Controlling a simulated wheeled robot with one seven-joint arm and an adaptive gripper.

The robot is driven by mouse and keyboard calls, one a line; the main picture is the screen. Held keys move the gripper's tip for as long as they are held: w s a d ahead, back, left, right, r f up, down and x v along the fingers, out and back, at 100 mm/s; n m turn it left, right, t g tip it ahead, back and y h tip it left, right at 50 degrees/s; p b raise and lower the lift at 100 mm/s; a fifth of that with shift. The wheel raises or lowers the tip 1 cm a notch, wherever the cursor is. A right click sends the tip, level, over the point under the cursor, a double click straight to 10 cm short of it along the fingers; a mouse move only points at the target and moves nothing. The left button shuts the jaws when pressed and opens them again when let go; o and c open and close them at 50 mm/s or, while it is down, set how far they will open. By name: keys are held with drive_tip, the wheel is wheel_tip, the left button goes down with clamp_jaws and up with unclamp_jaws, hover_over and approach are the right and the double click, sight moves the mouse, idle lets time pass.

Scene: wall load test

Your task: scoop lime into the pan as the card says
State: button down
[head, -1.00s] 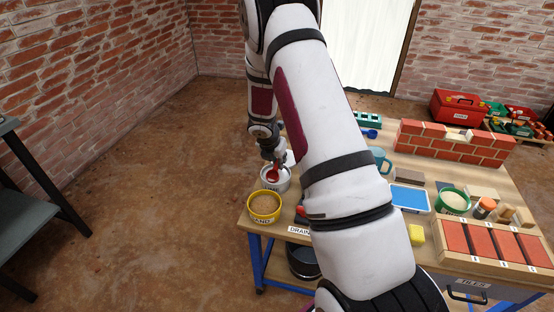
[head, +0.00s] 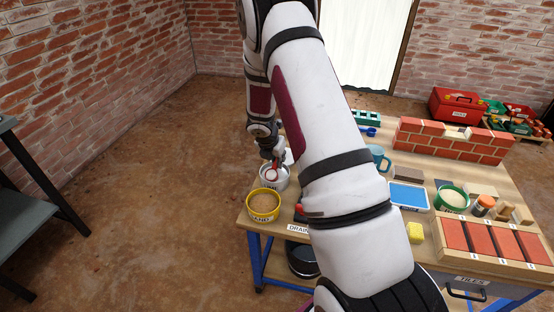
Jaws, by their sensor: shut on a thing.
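The white lime tub (head: 280,183) stands near the table's left edge, its label partly readable. My gripper (head: 276,157) is above the tub, shut on the red scoop (head: 274,171). The scoop is at the tub's mouth, and something pale shows in its bowl; how much, I cannot tell. A white thing (head: 290,157) shows just behind the gripper, partly covered by my arm; I cannot tell if it is the pan. I cannot make out the card.
A yellow sand tub (head: 263,206) stands just in front of the lime tub. My arm covers the table's middle left. A blue mug (head: 377,157), a blue tray (head: 409,196), a green tub (head: 452,198), a yellow block (head: 415,233) and a brick wall (head: 452,141) stand further right.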

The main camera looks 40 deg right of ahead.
drive_tip(key=shift+r+p, duration=2.6)
drive_tip(key=shift+r, duration=0.1)
drive_tip(key=shift+f, duration=0.1)
